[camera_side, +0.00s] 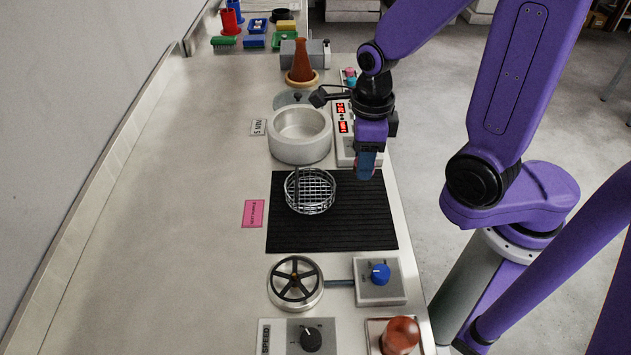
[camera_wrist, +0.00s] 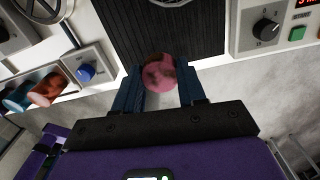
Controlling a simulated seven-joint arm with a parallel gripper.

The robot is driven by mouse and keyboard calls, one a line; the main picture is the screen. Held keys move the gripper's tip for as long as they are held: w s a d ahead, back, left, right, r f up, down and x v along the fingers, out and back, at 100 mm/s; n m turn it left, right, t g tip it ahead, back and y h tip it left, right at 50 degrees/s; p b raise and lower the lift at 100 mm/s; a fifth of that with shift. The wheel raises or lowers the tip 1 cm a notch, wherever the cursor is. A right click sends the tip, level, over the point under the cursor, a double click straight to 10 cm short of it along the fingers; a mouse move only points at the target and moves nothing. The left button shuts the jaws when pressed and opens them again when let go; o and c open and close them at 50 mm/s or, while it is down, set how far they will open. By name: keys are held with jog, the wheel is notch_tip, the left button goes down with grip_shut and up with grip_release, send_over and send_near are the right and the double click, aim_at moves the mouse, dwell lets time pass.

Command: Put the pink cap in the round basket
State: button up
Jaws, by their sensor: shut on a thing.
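The pink cap (camera_wrist: 160,72) is held between the two blue fingers of my gripper (camera_wrist: 160,92) in the wrist view. In the side view my gripper (camera_side: 367,166) is shut on it above the right edge of the black mat, and the cap is mostly hidden behind the fingers. The round wire basket (camera_side: 311,190) sits on the mat, to the left of and a little nearer the camera than my gripper. It looks empty, with a grid bottom and an upright handle at its left. The basket does not show in the wrist view.
The black ribbed mat (camera_side: 345,240) is otherwise bare. A round grey oven chamber (camera_side: 300,136) stands behind the basket, with a control panel (camera_side: 345,147) on its right. A pink label (camera_side: 254,213) lies left of the mat. The bench's left side is clear.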

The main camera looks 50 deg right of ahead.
jog(key=shift+w+f, duration=0.55)
jog(key=shift+w, duration=0.6)
send_over(315, 194)
jog(key=s, duration=0.1)
jog(key=f, duration=0.5)
jog(key=shift+s+d+f, duration=0.2)
jog(key=shift+d+f, duration=0.05)
jog(key=shift+w+a+f, duration=0.25)
jog(key=shift+w+f, duration=0.4)
jog(key=shift+f, duration=1.65)
jog(key=o, duration=1.1)
jog(key=shift+f, duration=0.15)
